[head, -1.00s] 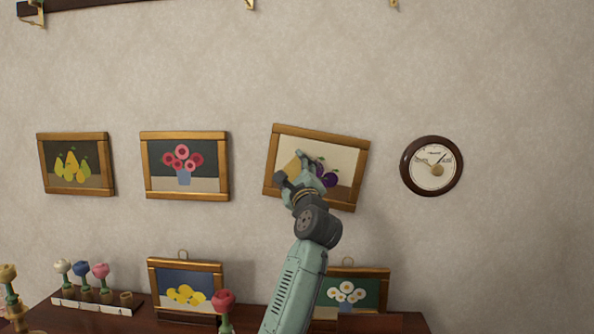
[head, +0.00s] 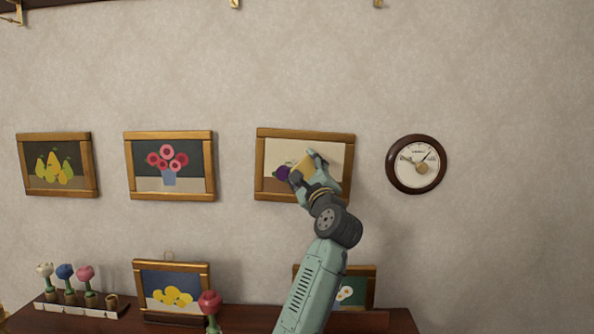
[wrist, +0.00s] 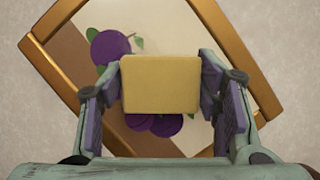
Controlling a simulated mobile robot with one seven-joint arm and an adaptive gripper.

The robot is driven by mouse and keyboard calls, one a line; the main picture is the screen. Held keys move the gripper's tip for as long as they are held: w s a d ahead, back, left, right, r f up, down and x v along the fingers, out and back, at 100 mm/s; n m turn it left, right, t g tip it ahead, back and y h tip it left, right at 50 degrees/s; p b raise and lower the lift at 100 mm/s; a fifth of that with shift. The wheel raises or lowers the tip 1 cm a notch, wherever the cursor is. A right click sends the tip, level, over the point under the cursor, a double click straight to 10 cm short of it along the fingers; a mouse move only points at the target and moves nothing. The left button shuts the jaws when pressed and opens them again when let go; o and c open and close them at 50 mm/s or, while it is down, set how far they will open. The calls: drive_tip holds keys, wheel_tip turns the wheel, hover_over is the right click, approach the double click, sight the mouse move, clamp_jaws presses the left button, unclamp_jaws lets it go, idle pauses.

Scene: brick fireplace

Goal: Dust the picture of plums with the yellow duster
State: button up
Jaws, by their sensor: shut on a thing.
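The picture of plums (head: 275,150) hangs on the wall in a wooden frame, third in the row and about level. It also shows in the wrist view (wrist: 66,88), where purple plums show around the duster. My gripper (head: 308,165) is in front of the picture's right half. In the wrist view my gripper (wrist: 160,88) is shut on the yellow duster (wrist: 160,83), a yellow block between its two fingers. My gripper hides part of the plums.
Left of it hang a flower picture (head: 133,166) and a pear picture (head: 22,165); right is a round dial (head: 391,165).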

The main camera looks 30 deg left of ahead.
sight(277, 164)
drive_tip(key=w+d, duration=0.2)
drive_tip(key=d, duration=0.1)
drive_tip(key=w+d, duration=0.1)
drive_tip(key=d, duration=0.1)
drive_tip(key=shift+p, duration=0.35)
drive_tip(key=shift+a, duration=0.1)
drive_tip(key=shift+s+a, duration=0.6)
drive_tip(key=shift+a, duration=0.25)
drive_tip(key=shift+s+a, duration=0.55)
drive_tip(key=shift+a, duration=0.25)
drive_tip(key=shift+s+a, duration=0.65)
drive_tip(key=shift+a, duration=0.5)
drive_tip(key=shift+s+a, duration=0.7)
drive_tip(key=shift+a, duration=0.5)
drive_tip(key=shift+s+a, duration=0.65)
drive_tip(key=shift+a, duration=0.5)
drive_tip(key=shift+f, duration=0.1)
drive_tip(key=shift+s+d+b, duration=0.15)
drive_tip(key=shift+s+d, duration=0.4)
drive_tip(key=shift+s, duration=0.3)
drive_tip(key=shift+s+d+b, duration=0.2)
drive_tip(key=shift+s+d, duration=0.35)
drive_tip(key=shift+s, duration=0.25)
drive_tip(key=shift+s+d+b, duration=0.15)
drive_tip(key=shift+s+d, duration=0.4)
drive_tip(key=shift+s, duration=0.3)
